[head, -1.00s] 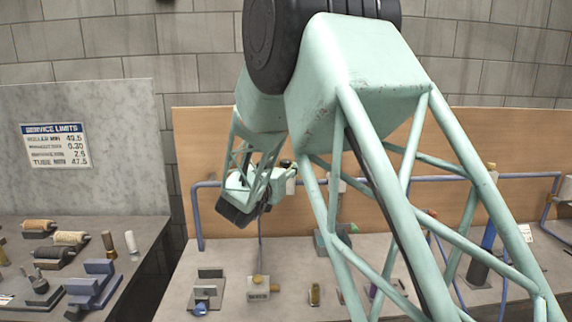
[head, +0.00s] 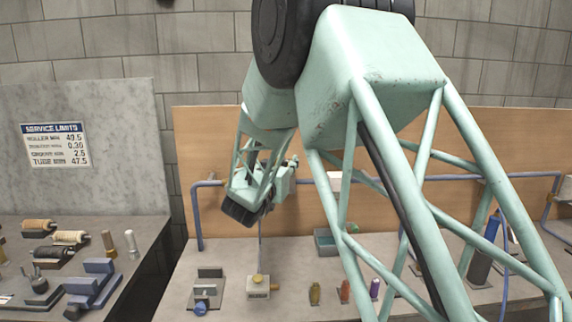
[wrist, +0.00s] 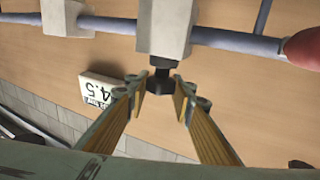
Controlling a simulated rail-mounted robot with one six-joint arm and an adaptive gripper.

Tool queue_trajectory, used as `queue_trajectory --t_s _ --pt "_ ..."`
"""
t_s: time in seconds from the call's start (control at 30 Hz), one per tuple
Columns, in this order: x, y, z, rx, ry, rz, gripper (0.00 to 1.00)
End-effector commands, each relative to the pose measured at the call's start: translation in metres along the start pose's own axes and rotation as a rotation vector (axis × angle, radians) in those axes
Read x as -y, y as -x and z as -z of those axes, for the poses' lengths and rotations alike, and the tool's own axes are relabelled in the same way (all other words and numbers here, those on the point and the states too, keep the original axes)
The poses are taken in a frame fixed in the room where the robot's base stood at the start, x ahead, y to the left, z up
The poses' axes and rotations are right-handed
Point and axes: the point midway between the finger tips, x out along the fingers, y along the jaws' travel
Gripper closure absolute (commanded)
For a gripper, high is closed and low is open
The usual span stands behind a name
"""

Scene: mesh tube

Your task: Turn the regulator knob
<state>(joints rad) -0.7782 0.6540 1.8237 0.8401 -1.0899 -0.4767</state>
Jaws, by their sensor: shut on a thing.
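The regulator is a pale block (wrist: 165,25) on a blue-grey pipe at the top of the wrist view. Its black knob (wrist: 160,85) sticks out below the block, towards my gripper. My gripper (wrist: 158,91) has its two yellow-lined fingers on either side of the knob's end and is shut on it. How far the knob is turned cannot be told. In the head view my wrist (head: 268,180) is in front of the wooden back panel by the pipe, and it hides the knob and fingertips.
A red rounded part (wrist: 302,48) is at the right by the pipe.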

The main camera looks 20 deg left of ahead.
Motion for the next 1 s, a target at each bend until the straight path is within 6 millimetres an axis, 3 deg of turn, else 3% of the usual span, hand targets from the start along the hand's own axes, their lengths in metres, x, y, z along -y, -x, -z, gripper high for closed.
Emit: queue_trajectory --t_s 1.0 --pt "0.0001 0.0005 0.0029 -0.003 -0.001 0.23 0.88"
